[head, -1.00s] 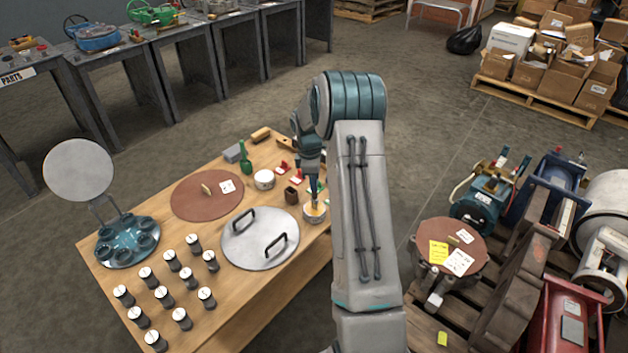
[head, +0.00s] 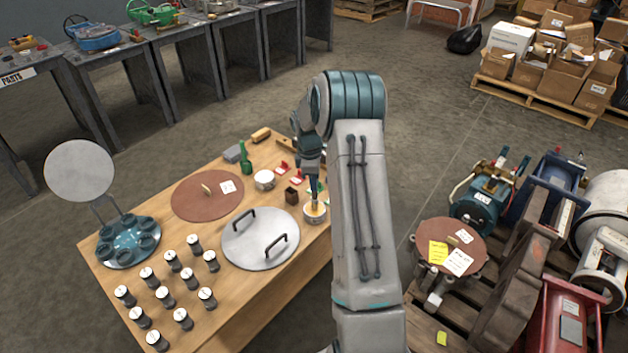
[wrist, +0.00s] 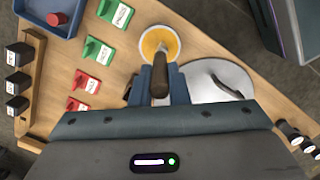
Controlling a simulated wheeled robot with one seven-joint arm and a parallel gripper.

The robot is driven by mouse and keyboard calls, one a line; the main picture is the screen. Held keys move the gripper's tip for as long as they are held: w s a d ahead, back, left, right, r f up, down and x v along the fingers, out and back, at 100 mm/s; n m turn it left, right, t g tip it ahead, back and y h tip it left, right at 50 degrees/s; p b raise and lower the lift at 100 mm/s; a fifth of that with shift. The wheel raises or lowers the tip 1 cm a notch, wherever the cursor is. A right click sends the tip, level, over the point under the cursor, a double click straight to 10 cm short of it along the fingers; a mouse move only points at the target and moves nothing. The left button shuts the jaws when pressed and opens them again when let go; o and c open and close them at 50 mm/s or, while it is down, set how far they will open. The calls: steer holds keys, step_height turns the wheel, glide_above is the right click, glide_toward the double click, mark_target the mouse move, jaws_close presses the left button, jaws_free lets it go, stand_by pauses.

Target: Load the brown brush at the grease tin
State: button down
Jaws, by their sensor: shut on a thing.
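My gripper (wrist: 161,82) is shut on the brown brush (wrist: 160,78), whose dark handle shows between the two blue-grey fingers in the wrist view. In the head view my gripper (head: 313,180) hangs at the table's right side, above the grease tin (head: 306,216). The tin is round and pale with yellow grease inside, and it shows just past the fingers in the wrist view (wrist: 142,44). The brush's lower end is at the tin's opening. I cannot tell how deep the bristles sit in the grease.
A silver lid with two black handles (head: 245,248) lies left of the tin. A small brown block (head: 291,196) and another white tin (head: 264,181) stand nearby. Green tags (wrist: 98,50) and red tags (wrist: 84,82) lie left in the wrist view, below a blue tray (wrist: 38,18).

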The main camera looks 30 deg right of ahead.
steer(key=shift+r+p, duration=2.4)
steer(key=shift+r, duration=1)
steer(key=shift+f, duration=0.1)
